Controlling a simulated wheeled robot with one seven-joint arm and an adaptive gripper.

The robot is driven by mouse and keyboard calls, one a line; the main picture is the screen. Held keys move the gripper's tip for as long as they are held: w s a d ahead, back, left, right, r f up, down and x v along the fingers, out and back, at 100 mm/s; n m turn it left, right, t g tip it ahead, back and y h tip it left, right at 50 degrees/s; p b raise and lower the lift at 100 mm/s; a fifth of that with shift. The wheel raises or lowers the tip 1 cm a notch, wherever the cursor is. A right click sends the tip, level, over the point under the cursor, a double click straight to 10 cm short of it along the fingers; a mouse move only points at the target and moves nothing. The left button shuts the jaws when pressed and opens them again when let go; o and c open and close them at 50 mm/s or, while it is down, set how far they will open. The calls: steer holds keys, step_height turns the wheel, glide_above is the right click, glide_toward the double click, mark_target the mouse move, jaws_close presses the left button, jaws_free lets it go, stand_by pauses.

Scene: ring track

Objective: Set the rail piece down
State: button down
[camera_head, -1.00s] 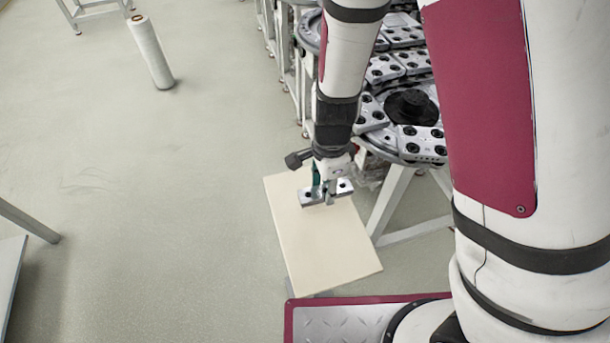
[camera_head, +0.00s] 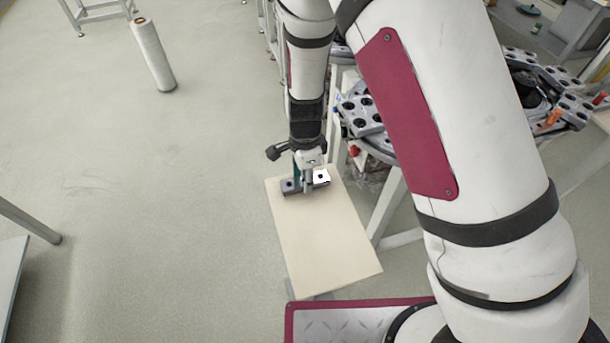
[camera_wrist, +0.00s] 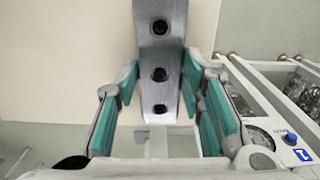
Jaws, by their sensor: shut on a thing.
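The rail piece (camera_head: 290,187) is a short grey metal bar with dark holes. In the wrist view the rail piece (camera_wrist: 160,50) runs lengthwise between the green finger pads of my gripper (camera_wrist: 160,95). The pale board (camera_head: 325,235) is below it, and the rail piece shows over the board's far end. I cannot tell whether the rail piece touches the board. The side of the rail piece facing the board is hidden.
The ring track (camera_head: 362,112) with metal blocks stands right of the board, partly hidden by my arm. A white roll (camera_head: 152,55) stands on the floor at upper left. Another table edge (camera_head: 12,270) is at far left. Most of the board is bare.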

steer(key=c, duration=1.1)
jaws_free()
steer(key=shift+f, duration=0.1)
steer(key=shift+o, duration=0.2)
steer(key=s+d+r+n+y, duration=0.1)
steer(key=d+r+n, duration=0.15)
steer(key=r, duration=0.85)
steer(key=s+d+r+n, duration=0.1)
steer(key=d+r, duration=0.2)
steer(key=r, duration=0.8)
steer(key=s+d+r+n+t, duration=0.2)
steer(key=s+d+r+n, duration=0.3)
steer(key=s+d+r, duration=0.1)
steer(key=s+d+r+n+t+h, duration=0.1)
steer(key=s+d+r+n+t, duration=0.2)
steer(key=s+d+r+n, duration=0.3)
steer(key=s+d+r, duration=0.1)
steer(key=s+r, duration=0.1)
steer(key=s, duration=0.3)
